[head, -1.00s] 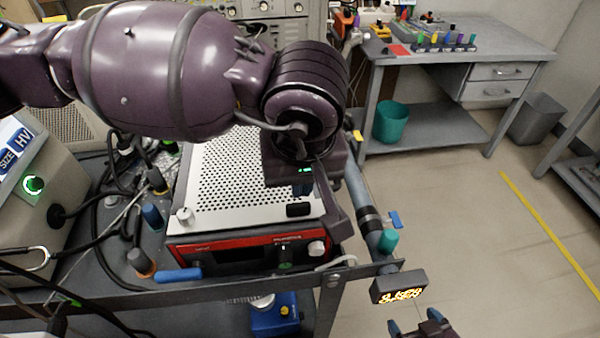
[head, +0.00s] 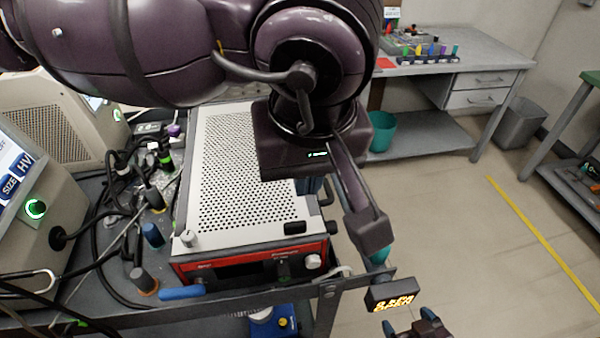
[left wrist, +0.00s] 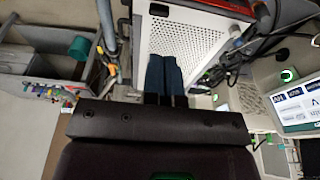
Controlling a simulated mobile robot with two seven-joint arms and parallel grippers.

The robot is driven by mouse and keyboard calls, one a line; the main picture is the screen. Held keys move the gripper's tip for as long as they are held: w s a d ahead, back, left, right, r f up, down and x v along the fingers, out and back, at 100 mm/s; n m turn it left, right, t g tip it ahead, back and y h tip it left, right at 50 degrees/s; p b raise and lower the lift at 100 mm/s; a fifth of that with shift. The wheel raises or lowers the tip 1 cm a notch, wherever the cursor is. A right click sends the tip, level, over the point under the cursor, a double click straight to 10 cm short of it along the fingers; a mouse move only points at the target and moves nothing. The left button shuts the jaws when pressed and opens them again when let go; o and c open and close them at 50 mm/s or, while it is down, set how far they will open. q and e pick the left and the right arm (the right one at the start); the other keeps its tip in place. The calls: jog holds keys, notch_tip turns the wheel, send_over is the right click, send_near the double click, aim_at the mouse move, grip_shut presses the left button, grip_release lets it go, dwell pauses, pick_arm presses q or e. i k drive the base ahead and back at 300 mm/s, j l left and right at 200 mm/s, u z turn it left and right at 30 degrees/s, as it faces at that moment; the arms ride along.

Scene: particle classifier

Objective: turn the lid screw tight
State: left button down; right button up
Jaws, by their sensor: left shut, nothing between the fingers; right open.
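The perforated white lid (head: 232,180) covers the red-fronted box and also shows in the left wrist view (left wrist: 190,42). A small pale knob (head: 188,238) stands upright at the lid's front left corner; it looks like the lid screw, but I cannot tell how tight it is. My left gripper (head: 310,187) is above the right side of the lid, well to the right of the knob. Its blue fingers (left wrist: 165,75) are together and empty in the left wrist view. My right gripper (head: 412,325) is open and empty at the bottom edge, beyond the bench corner.
Cables and dark fittings (head: 150,200) crowd the left of the box. A blue handle (head: 182,293) lies in front. Open floor (head: 470,240) is to the right.

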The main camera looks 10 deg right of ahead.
aim_at(189, 238)
jog(key=k+l, duration=0.3)
jog(key=k, duration=0.15)
jog(key=k+l, duration=0.3)
jog(key=k, duration=0.2)
